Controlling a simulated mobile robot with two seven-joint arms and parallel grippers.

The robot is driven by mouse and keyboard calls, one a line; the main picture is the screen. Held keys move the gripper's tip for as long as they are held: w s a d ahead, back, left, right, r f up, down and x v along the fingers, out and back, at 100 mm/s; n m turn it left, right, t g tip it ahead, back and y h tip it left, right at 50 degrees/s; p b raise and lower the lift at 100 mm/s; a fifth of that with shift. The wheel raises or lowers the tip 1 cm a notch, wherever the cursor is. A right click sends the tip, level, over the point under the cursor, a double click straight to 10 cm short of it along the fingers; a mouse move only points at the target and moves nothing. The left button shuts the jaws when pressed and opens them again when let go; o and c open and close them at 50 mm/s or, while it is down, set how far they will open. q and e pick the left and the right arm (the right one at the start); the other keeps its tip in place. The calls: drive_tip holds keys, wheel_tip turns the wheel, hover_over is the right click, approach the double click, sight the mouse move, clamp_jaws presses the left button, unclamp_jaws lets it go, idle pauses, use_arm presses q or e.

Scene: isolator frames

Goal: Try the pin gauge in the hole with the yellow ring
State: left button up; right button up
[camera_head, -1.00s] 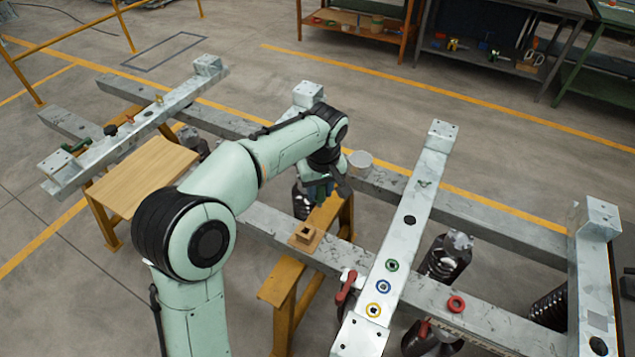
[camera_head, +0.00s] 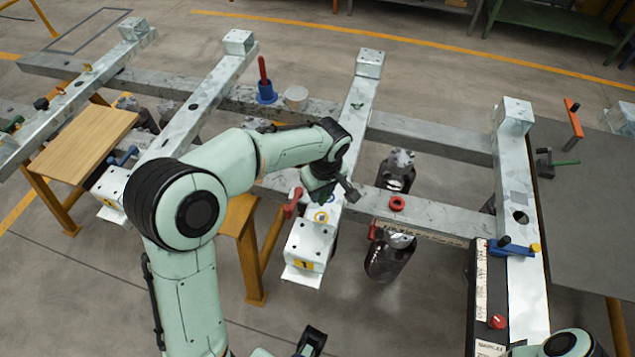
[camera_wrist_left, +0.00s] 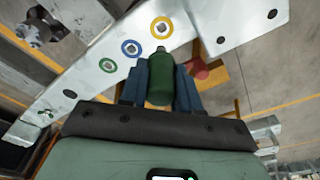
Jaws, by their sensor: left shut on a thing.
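The yellow ring (camera_wrist_left: 161,27) surrounds a hole in the pale metal beam (camera_wrist_left: 85,85), at the end of a row with a blue ring (camera_wrist_left: 131,48) and a green ring (camera_wrist_left: 107,65). In the head view the yellow ring (camera_head: 321,217) shows just below my left gripper (camera_head: 325,192). In the left wrist view my left gripper (camera_wrist_left: 160,85) is shut on a green cylindrical handle (camera_wrist_left: 160,78), seemingly the pin gauge. A dark part at the bottom, perhaps my right gripper (camera_head: 311,341), shows unclearly.
A red handle (camera_head: 292,203) stands just left of the ringed beam. A wooden board (camera_head: 85,145) is at left. A blue clamp-like part (camera_head: 510,247) sits on the right beam.

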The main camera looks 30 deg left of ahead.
use_arm(q)
drive_tip(key=b, duration=0.3)
approach(321, 211)
drive_tip(key=shift+s+f, duration=0.5)
drive_tip(key=shift+f, duration=0.05)
drive_tip(key=shift+f+b, duration=2.05)
drive_tip(key=shift+f, duration=0.7)
idle(1.3)
drive_tip(key=shift+r+p, duration=2.8)
drive_tip(key=shift+r, duration=1)
